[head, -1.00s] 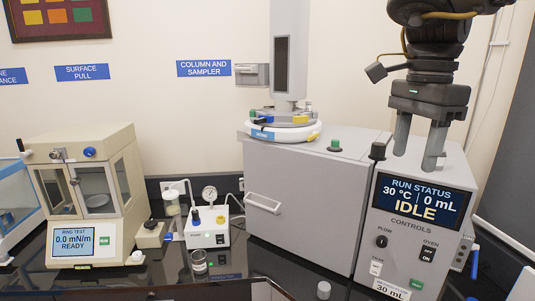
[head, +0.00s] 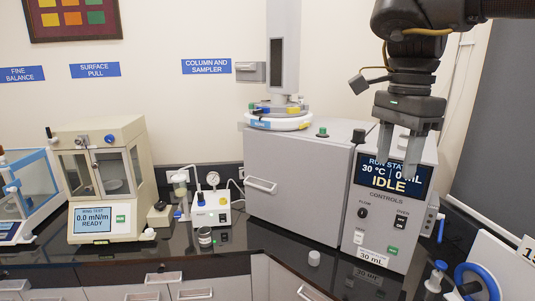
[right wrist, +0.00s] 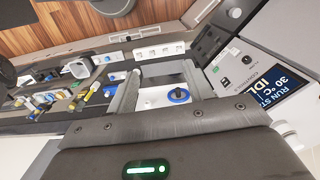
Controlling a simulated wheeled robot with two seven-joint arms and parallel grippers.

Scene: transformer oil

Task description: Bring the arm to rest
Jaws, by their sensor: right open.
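My right gripper (head: 397,155) hangs from the upper right in the head view, fingers pointing down. Its two fingers are apart with nothing between them. It is in front of the grey column and sampler machine's control panel (head: 385,215), and its fingers cover part of the run status screen (head: 392,178), which reads IDLE. In the right wrist view the two open fingers (right wrist: 152,92) show, with a blue-ringed knob (right wrist: 178,96) seen beyond them. My left gripper is not in view.
A ring test instrument (head: 103,180) and a small white pump unit (head: 210,208) stand on the black bench to the left. A fine balance (head: 28,195) is at the far left. A blue wheel valve (head: 477,281) is at the lower right.

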